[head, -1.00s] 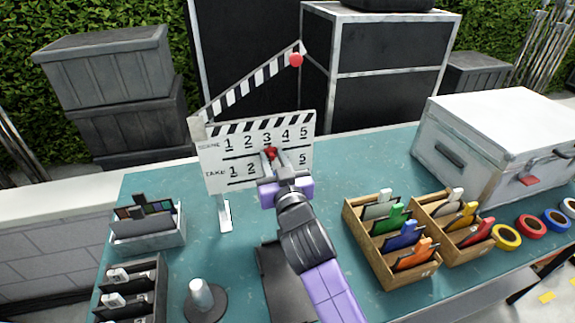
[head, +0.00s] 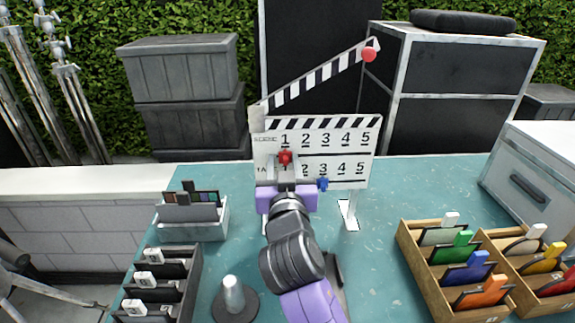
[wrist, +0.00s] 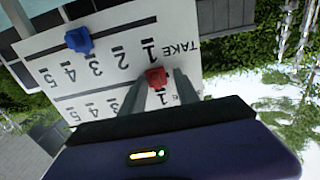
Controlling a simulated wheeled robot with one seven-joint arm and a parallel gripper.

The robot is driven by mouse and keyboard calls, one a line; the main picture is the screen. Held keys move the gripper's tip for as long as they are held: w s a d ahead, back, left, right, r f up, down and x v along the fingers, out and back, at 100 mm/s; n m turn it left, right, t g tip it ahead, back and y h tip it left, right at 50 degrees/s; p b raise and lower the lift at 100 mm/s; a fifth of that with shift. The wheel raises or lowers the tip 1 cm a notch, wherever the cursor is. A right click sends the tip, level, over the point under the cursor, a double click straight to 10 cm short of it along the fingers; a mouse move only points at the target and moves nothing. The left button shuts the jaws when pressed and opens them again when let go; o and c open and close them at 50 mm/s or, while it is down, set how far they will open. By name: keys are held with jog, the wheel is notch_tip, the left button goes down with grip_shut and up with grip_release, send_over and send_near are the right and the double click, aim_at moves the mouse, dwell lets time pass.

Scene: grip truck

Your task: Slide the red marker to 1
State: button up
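The white clapperboard slate (head: 365,150) stands on the teal table with numbered scene and take rows. The red marker (head: 285,157) is just below the scene row's 1. In the wrist view, the upside-down slate (wrist: 40,60) shows the red marker (wrist: 156,77) between my finger ends, near 1. My gripper (head: 284,168) is at the slate with a finger on each side of the marker; firm contact on both sides cannot be made out. The blue marker (head: 322,184) is below the take row's 3 and also shows in the wrist view (wrist: 78,40).
Wooden boxes (head: 405,245) of coloured cards stand on the right. A grey palette box (head: 190,232) and a dark card rack (head: 190,275) stand on the left. A round stand (head: 233,298) is close to my arm. Open table lies right of the slate.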

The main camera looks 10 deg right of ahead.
dwell(0.3)
jog(key=s+a+b, duration=0.1)
jog(key=s, duration=0.6)
jog(key=shift+s, duration=0.35)
jog(key=shift+a, duration=0.1)
notch_tip(320, 180, up, 3)
jog(key=a+n+t+y, duration=0.2)
jog(key=a, duration=0.1)
jog(key=s+f+n+y, duration=0.3)
jog(key=s+f+y, duration=0.15)
jog(key=s, duration=0.25)
jog(key=s+d+f+m+g+h, duration=0.1)
jog(key=s+d+f, duration=0.3)
jog(key=s, duration=0.8)
jog(key=s+d+f+m+g+h, duration=0.1)
jog(key=s+d+f, duration=0.3)
jog(key=s, duration=0.7)
jog(key=s+d+f+m+g+h, duration=0.1)
jog(key=s+d+f+g, duration=0.2)
jog(key=s, duration=0.9)
notch_tip(320, 180, down, 4)
jog(key=shift+s+d+f+h, duration=0.25)
jog(key=shift+s+d+h, duration=0.1)
jog(key=shift+d, duration=0.65)
